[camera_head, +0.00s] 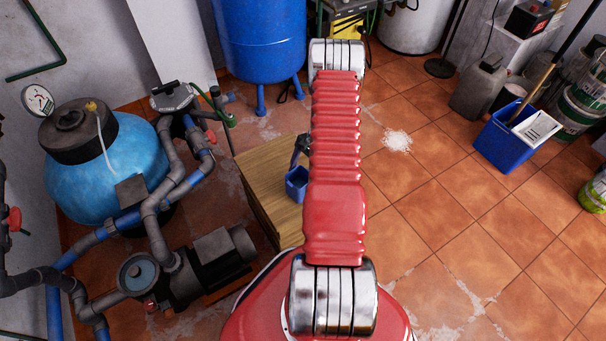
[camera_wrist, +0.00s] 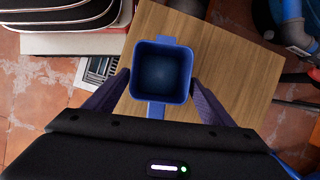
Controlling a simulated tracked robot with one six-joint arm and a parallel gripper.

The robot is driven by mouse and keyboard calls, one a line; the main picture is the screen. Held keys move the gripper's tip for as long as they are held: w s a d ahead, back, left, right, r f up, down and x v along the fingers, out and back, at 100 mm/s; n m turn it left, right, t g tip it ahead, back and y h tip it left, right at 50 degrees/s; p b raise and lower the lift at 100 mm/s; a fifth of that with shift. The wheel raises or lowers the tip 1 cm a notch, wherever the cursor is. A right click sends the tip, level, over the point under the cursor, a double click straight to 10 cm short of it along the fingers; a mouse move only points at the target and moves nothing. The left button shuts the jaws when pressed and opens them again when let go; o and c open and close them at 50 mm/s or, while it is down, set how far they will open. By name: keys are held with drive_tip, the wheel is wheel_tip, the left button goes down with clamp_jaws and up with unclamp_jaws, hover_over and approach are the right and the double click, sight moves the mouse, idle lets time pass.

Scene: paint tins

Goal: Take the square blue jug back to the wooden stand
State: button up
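The square blue jug (camera_head: 297,183) shows just left of my red arm in the head view, over the wooden stand (camera_head: 265,165). In the wrist view the jug (camera_wrist: 162,72) is seen from above, open at the top, with its square rim facing the camera. My gripper (camera_wrist: 161,78) has one dark finger against each side of the jug and appears shut on it. The wooden stand (camera_wrist: 235,70) lies beneath and to the right.
A light-blue tank (camera_head: 110,175) with pipes and a pump (camera_head: 205,265) stand left of the wooden stand. A tall blue tank (camera_head: 262,40) is behind. A blue bin (camera_head: 508,140) and paint tins (camera_head: 575,110) are at right. The tiled floor between is mostly clear.

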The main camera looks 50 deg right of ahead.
drive_tip(key=shift+o, duration=1.3)
drive_tip(key=v, duration=1.3)
drive_tip(key=shift+d+r, duration=0.15)
drive_tip(key=shift+r, duration=0.15)
